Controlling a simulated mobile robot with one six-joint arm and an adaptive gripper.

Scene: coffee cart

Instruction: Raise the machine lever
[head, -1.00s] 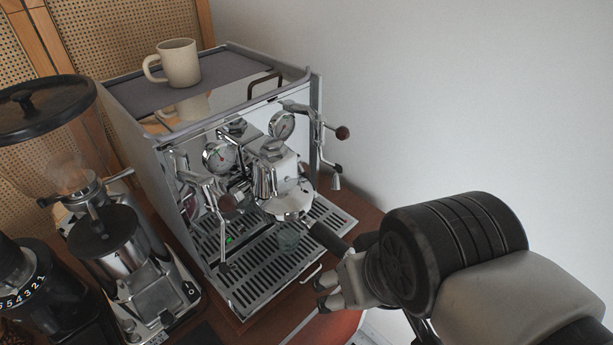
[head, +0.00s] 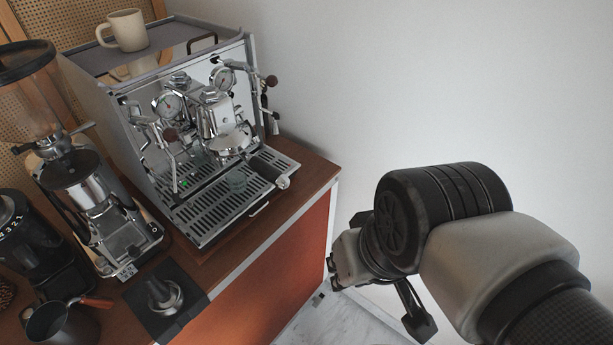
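The chrome espresso machine (head: 150,122) stands at the left on the wooden cart. Its group head (head: 214,118) is at the front, with a portafilter (head: 268,170) locked in below, its dark handle pointing right and toward me. I cannot clearly make out the lever among the chrome parts beside the group. Brown-knobbed fittings show at the right (head: 271,81) and left (head: 170,134) of the front. My gripper (head: 334,274) is right of and nearer than the machine, beyond the cart's edge. Its small fingers look apart and empty, touching nothing.
A beige mug (head: 128,30) sits on top of the machine. Grinders (head: 95,195), a tamper on a dark mat (head: 160,292) and a dark pitcher (head: 62,325) stand left.

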